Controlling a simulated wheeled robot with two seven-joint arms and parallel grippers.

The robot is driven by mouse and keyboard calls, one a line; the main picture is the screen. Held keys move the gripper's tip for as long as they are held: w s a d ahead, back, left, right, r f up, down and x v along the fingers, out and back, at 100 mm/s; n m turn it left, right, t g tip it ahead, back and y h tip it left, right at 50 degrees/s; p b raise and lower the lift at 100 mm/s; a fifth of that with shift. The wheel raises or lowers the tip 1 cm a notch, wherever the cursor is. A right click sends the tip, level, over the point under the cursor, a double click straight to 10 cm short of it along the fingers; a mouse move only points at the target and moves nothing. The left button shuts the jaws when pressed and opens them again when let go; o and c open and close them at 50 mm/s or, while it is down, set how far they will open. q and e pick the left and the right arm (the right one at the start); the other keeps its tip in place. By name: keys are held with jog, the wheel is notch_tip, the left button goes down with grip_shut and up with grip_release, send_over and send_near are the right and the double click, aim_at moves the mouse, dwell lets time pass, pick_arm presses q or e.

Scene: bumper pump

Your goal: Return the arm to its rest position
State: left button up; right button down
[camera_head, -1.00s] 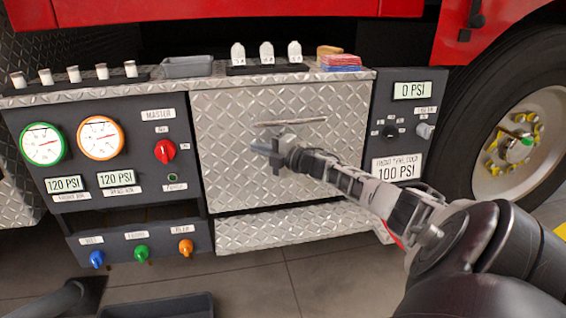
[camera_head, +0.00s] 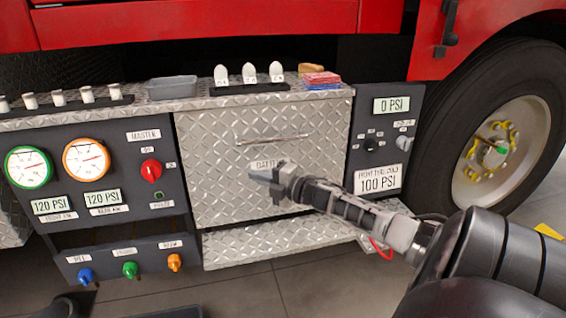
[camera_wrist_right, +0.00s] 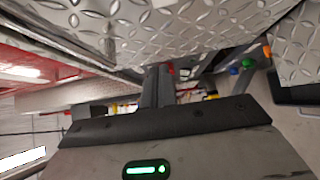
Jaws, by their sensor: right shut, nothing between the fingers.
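My right arm comes in from the lower right in the head view. Its gripper (camera_head: 264,183) is shut and empty in front of the diamond-plate drawer front (camera_head: 215,140), below the drawer's bar handle (camera_head: 272,139) and near a small label. I cannot tell how far the fingers are from the metal. In the right wrist view the closed fingers (camera_wrist_right: 157,88) show in the middle, with diamond plate (camera_wrist_right: 210,32) above them. My left gripper is not in view.
Left of the drawer is a gauge panel (camera_head: 115,140) with a red master knob (camera_head: 151,170) and several coloured knobs below. A right panel (camera_head: 380,145) reads 0 PSI. A grey tray (camera_head: 172,87) and a red cloth-like stack (camera_head: 321,78) sit on the ledge. A wheel (camera_head: 500,150) stands at right.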

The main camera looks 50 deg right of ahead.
jog(key=s+p, duration=0.1)
jog(key=s, duration=0.5)
jog(key=shift+d, duration=0.45)
